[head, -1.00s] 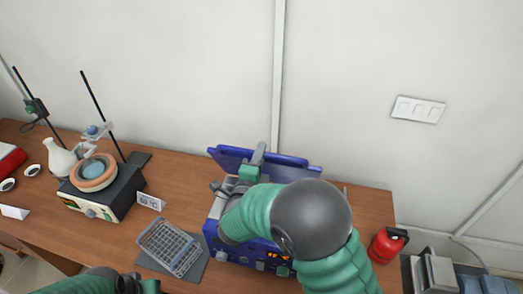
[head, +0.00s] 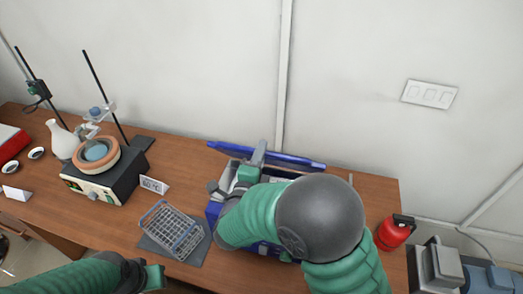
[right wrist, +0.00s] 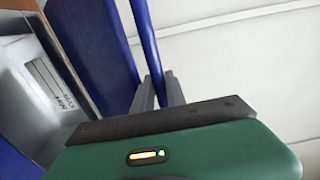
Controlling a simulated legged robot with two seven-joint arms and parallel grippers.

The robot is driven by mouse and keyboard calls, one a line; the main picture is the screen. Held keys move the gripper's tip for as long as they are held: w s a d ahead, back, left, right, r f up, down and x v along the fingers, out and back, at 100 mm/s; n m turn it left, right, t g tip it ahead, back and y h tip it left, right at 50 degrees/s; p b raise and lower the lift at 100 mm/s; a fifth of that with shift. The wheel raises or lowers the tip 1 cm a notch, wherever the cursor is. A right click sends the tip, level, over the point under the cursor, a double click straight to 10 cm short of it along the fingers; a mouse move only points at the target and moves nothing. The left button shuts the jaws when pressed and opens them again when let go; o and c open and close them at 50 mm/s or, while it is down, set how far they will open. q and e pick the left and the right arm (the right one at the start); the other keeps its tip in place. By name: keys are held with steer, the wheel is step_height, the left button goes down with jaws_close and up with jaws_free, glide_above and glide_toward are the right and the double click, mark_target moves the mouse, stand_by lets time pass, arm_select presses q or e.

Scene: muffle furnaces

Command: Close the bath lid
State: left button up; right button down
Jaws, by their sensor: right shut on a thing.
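The blue water bath (head: 214,210) stands on the bench, largely hidden behind my right arm. Its blue lid (head: 300,159) is raised along the back and shows as a thin strip, nearly edge-on. My right gripper (head: 258,158) is at the lid, shut on it. In the right wrist view, the grey fingers (right wrist: 158,92) stand either side of a narrow blue strip of the lid (right wrist: 147,45). The bath's pale inside wall with level marks (right wrist: 50,85) shows at left. My left gripper (head: 152,277) is low at the front, away from the bath; its fingers are unclear.
A wire tube rack (head: 172,229) on a dark mat stands left of the bath. A heating device (head: 104,182) with a bowl, a label card (head: 153,185) and a white flask (head: 62,138) are farther left. A red extinguisher (head: 395,232) is at the right. Bare bench lies right of the lid.

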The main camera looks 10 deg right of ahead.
steer(key=s+f+b, duration=0.1)
steer(key=s+a+f+b, duration=0.2)
steer(key=b, duration=0.1)
steer(key=shift+s+f, duration=0.15)
steer(key=shift+s, duration=0.2)
